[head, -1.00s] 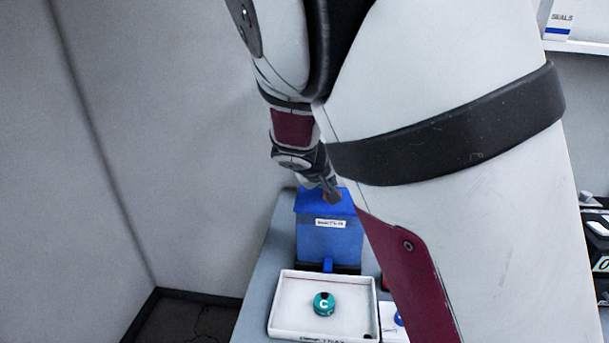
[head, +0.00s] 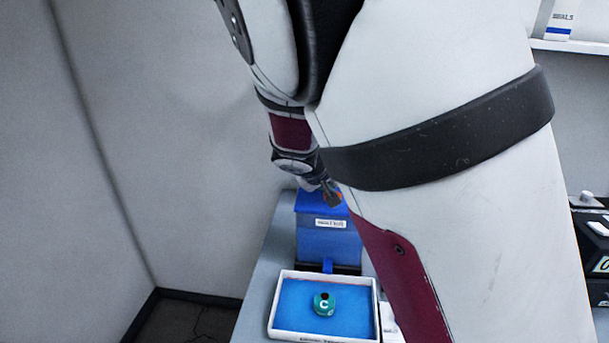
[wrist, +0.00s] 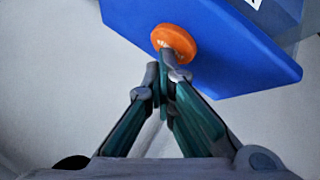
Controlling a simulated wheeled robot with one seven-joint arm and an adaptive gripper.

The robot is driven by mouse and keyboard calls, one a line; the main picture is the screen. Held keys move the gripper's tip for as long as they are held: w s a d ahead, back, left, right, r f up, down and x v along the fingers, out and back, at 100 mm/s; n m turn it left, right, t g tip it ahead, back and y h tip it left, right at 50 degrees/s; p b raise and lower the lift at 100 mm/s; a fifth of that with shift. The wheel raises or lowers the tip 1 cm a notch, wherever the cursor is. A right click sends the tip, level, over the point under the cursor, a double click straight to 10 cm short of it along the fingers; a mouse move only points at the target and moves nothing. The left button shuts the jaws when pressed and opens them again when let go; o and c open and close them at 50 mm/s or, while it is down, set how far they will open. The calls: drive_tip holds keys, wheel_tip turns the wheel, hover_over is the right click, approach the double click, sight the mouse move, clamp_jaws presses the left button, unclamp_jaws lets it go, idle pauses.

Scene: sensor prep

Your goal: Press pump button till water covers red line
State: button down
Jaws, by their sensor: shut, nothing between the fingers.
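A blue pump tank (head: 328,243) with a white label stands behind a white tray (head: 375,305) in the head view. Blue water (head: 292,315) spreads across the tray floor around a green round piece (head: 324,304) marked C. The orange pump button (wrist: 174,40) is on the blue tank top (wrist: 225,55) in the wrist view. My gripper (wrist: 163,72) is shut and empty, its fingertips at the button's near edge; whether they press it is unclear. In the head view my gripper (head: 331,193) is over the tank top.
Grey walls stand at the left and behind the table (head: 262,275). A dark case (head: 592,235) is at the right, under a white shelf (head: 575,46) with a box. My arm hides much of the table's right side.

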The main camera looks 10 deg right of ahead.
drive_tip(key=shift+r+p, duration=0.6)
drive_tip(key=shift+r, duration=0.5)
wheel_tip(320, 180, up, 5)
drive_tip(key=shift+p, duration=1.15)
